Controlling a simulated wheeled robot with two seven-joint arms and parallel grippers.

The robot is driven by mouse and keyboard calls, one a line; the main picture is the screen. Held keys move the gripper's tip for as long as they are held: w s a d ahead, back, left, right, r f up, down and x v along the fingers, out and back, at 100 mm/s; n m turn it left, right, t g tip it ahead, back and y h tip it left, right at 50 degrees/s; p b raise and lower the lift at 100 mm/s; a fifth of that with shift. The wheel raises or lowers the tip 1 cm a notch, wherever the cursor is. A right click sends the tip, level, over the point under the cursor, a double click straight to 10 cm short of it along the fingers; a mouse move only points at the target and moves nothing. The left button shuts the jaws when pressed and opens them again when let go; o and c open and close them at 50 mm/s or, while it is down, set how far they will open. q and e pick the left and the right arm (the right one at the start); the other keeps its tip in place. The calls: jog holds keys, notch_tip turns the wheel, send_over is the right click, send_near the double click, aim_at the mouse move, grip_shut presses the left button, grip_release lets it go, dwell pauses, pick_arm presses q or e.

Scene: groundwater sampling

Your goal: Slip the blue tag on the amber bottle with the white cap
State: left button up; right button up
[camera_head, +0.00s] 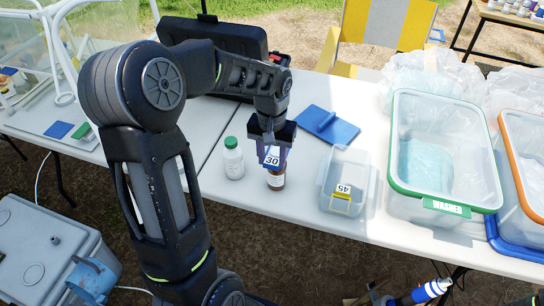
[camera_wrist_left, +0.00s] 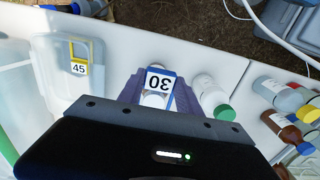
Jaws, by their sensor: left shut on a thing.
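The blue tag (camera_head: 272,157), numbered 30, is held in my left gripper (camera_head: 271,149), which is shut on it. The amber bottle (camera_head: 276,181) stands upright on the white table, directly below the gripper. In the left wrist view the blue tag (camera_wrist_left: 159,82) sits between the fingers, and the bottle's white cap (camera_wrist_left: 154,100) shows just beside the number plate, lined up with the tag's loop. I cannot tell whether the loop is around the bottle's neck or only over the cap. The gripper hides the cap in the head view.
A white bottle with a green cap (camera_head: 233,158) stands close left of the amber bottle. A clear box (camera_head: 335,160) with tag 45 (camera_head: 343,190) is to the right. A blue flat piece (camera_head: 328,125) lies behind. A green-rimmed tub (camera_head: 398,190) stands farther right.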

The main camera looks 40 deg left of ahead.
pick_arm(q)
jog(key=shift+f+b, duration=0.5)
jog(key=shift+f, duration=0.25)
jog(key=shift+f, duration=0.15)
jog(key=o, duration=1.1)
jog(key=shift+c, duration=0.2)
notch_tip(320, 180, up, 8)
jog(key=shift+f+b, duration=0.1)
jog(key=shift+b, duration=0.35)
